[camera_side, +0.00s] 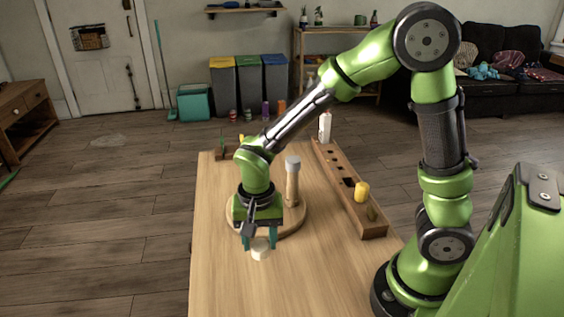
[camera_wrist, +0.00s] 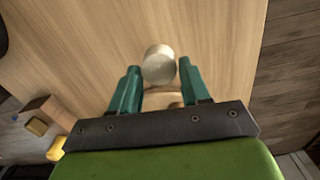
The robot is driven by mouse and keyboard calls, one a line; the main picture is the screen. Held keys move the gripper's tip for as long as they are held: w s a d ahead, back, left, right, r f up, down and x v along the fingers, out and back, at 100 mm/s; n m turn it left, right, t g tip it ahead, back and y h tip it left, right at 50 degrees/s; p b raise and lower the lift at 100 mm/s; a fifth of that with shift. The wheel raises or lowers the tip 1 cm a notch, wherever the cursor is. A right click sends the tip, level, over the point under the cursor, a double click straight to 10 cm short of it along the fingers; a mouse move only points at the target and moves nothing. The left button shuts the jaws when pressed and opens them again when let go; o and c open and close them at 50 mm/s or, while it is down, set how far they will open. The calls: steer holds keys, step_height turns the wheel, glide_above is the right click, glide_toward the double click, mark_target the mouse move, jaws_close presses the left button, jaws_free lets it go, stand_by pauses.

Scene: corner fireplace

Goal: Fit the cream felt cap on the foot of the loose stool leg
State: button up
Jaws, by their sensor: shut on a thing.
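The cream felt cap (camera_side: 260,250) is a short round piece held between the fingertips of my gripper (camera_side: 259,240), low over the front part of the table. In the wrist view the cap (camera_wrist: 158,62) sits between the two teal fingers of my gripper (camera_wrist: 160,76), its round face showing. The loose stool leg (camera_side: 292,187) stands upright, behind and to the right of my gripper, with a pale grey upper end. It rises from a round wooden disc (camera_side: 294,226), partly hidden by my gripper. In the wrist view the leg is not clearly seen.
The table's front (camera_side: 250,292) is clear.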

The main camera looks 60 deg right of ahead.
mark_target(258, 241)
steer(key=r, duration=0.4)
steer(key=shift+w+d+r, duration=0.15)
steer(key=shift+w+r, duration=0.2)
steer(key=w+d+r+m, duration=0.4)
steer(key=r+m, duration=0.1)
steer(key=r, duration=0.1)
steer(key=w+d+r+m, duration=0.4)
steer(key=d+r+m, duration=0.1)
steer(key=r, duration=0.2)
steer(key=shift+m, duration=0.3)
steer(key=shift+a+f, duration=0.1)
steer(key=shift+f, duration=3.1)
steer(key=shift+f, duration=1.45)
steer(key=o, duration=1)
